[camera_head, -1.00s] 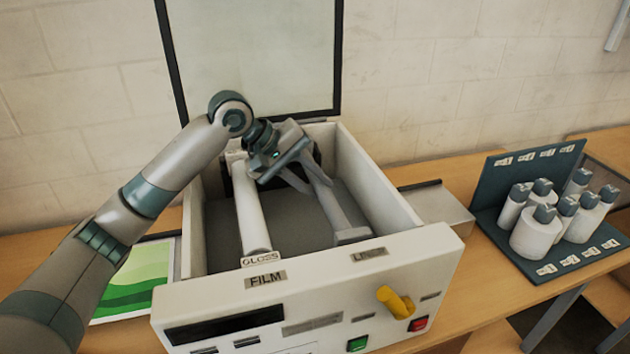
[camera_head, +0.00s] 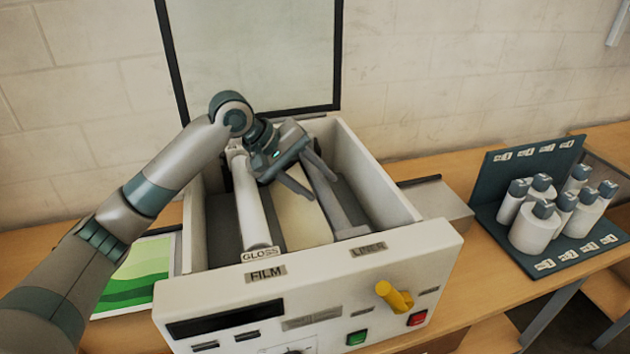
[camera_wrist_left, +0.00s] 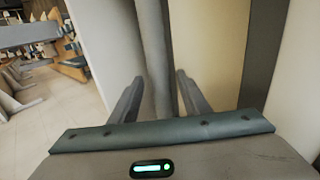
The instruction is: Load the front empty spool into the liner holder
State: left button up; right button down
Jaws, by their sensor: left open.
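The open laminator (camera_head: 395,205) has a white film roll (camera_head: 252,210) over its GLOSS and FILM labels. A slim grey spool (camera_head: 338,208) lies on the LINER-label (camera_head: 367,249) side, its near end by the front wall. I cannot tell how its ends are seated. My left gripper (camera_head: 323,188) is open over the far part of this spool. In the left wrist view, the grey bar (camera_wrist_left: 155,60) passes between the two open fingers (camera_wrist_left: 158,92), with no grip visible. My right gripper is not in view.
The raised lid (camera_head: 255,55) stands behind. A yellow handle (camera_head: 393,296) is on the front. A green print (camera_head: 137,280) lies left.

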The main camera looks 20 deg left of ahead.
pick_arm(q)
jog(key=shift+r, duration=0.2)
jog(key=shift+s+a+r+b, duration=0.1)
jog(key=shift+a+r+b, duration=0.05)
jog(key=shift+r+b, duration=0.2)
jog(key=b+v, duration=0.3)
jog(key=v, duration=0.8)
jog(key=shift+s, duration=0.15)
jog(key=shift+a+r, duration=0.1)
jog(key=shift+a, duration=0.05)
